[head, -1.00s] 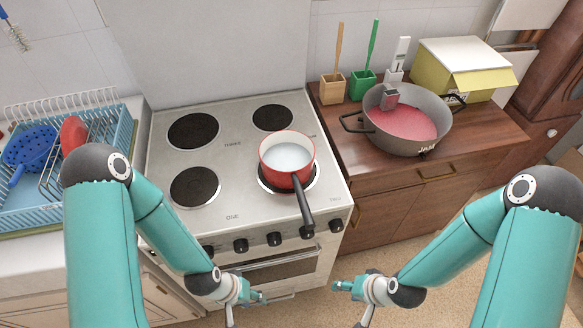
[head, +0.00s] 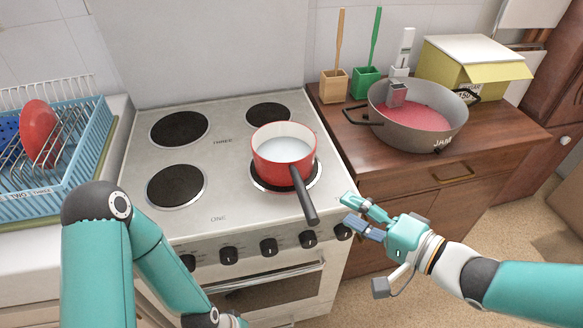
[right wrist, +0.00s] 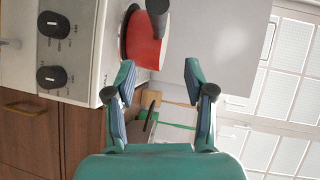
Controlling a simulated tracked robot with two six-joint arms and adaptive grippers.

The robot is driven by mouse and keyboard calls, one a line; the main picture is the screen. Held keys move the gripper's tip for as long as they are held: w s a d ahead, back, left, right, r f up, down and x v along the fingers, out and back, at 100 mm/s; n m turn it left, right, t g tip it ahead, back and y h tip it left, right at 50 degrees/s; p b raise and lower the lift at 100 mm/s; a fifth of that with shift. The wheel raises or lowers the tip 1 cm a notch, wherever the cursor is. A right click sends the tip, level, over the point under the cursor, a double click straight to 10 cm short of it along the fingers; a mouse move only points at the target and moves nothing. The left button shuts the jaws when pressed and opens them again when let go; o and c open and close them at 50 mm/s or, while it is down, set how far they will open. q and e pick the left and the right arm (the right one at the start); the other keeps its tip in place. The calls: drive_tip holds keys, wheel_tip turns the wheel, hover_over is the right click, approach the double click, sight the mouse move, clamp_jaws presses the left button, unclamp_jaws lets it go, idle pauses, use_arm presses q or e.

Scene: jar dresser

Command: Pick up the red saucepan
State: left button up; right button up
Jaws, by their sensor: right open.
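The red saucepan (head: 283,174) stands upright on the front right burner of the stove. It has a white inside, with something pale in it, and a black handle (head: 304,195) that points towards the stove's front edge. My right gripper (head: 348,209) is open and empty, just right of the handle and apart from it, near the stove's front right corner. In the right wrist view the saucepan (right wrist: 145,45) shows beyond the open fingers (right wrist: 160,84), with part of its dark handle (right wrist: 158,16). My left arm comes in at the lower left; its fingers are out of the picture.
The stove (head: 219,194) has several bare burners and front knobs (head: 269,248). On the wooden counter (head: 490,132) at the right stand a large grey pot (head: 412,138) with pink contents, a yellow box (head: 458,68) and two brush holders. A blue dish rack (head: 75,165) stands at the left.

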sight(300, 183)
drive_tip(key=shift+b+x, duration=0.35)
drive_tip(key=shift+x, duration=6.5)
drive_tip(key=shift+c, duration=0.2)
drive_tip(key=shift+f, duration=0.1)
clamp_jaws()
